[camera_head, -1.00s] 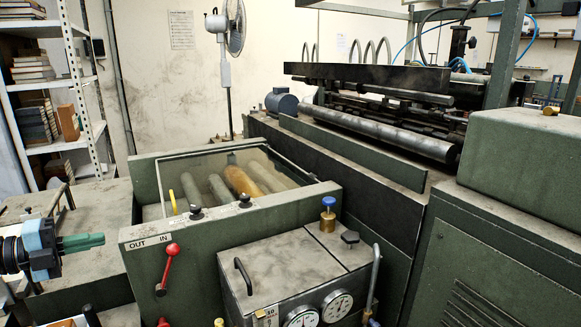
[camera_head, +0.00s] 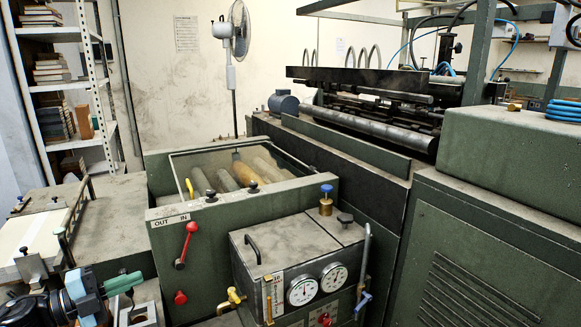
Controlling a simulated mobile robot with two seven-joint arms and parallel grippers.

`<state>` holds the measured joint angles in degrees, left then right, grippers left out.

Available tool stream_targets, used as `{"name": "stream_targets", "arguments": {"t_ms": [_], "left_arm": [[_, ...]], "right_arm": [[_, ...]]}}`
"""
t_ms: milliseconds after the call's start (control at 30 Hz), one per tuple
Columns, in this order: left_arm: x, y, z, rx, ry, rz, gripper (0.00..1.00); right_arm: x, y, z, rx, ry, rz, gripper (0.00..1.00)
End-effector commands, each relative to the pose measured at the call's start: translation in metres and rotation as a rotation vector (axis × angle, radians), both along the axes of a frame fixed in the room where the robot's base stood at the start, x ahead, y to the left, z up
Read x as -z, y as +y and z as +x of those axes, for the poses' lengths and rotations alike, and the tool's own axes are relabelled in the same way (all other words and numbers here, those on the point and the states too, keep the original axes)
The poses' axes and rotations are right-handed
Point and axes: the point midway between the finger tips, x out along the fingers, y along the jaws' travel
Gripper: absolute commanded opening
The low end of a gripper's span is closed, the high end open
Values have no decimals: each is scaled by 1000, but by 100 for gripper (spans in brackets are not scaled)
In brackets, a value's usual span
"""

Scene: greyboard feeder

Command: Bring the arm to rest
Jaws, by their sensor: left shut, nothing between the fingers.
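My left arm comes in at the bottom left, with a black and light-blue wrist. My left gripper (camera_head: 125,283) has green fingers that are closed together and hold nothing. It points right, left of and below the red-knobbed lever (camera_head: 187,243) on the green machine front, and looks apart from it. The lever stands tilted beside the OUT and IN label. My right gripper is not in view.
The green feeder housing (camera_head: 240,215) with a glass-covered roller bay stands right of the gripper. A gauge box (camera_head: 290,260) juts out in front. A side table with a pale sheet (camera_head: 35,235) lies at left. Shelves (camera_head: 95,90) stand behind.

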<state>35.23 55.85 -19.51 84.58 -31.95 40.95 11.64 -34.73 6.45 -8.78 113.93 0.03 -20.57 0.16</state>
Motion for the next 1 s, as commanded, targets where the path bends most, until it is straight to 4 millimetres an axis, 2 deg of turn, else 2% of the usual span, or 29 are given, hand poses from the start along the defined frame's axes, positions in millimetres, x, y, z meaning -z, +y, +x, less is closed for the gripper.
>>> {"name": "stream_targets", "arguments": {"t_ms": [33,167,267,467,667,800,900,1000], "left_arm": [[19,-14,-6,-15,33,-54,0],[66,-45,-26,-92,127,-201,0],[105,-68,-48,-175,225,-318,0],[178,-102,-109,-379,457,-522,0],[243,-128,-192,-614,734,-684,0],[278,-145,-260,-785,939,-768,0],[295,-156,-306,-891,1072,-811,0],[305,-164,-341,-972,1175,-836,0]], "right_arm": [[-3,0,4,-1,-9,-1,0],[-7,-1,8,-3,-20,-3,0],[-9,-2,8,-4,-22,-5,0],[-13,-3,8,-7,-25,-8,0],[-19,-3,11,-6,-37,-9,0],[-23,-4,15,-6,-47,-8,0],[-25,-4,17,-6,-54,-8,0],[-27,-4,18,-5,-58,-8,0]]}}
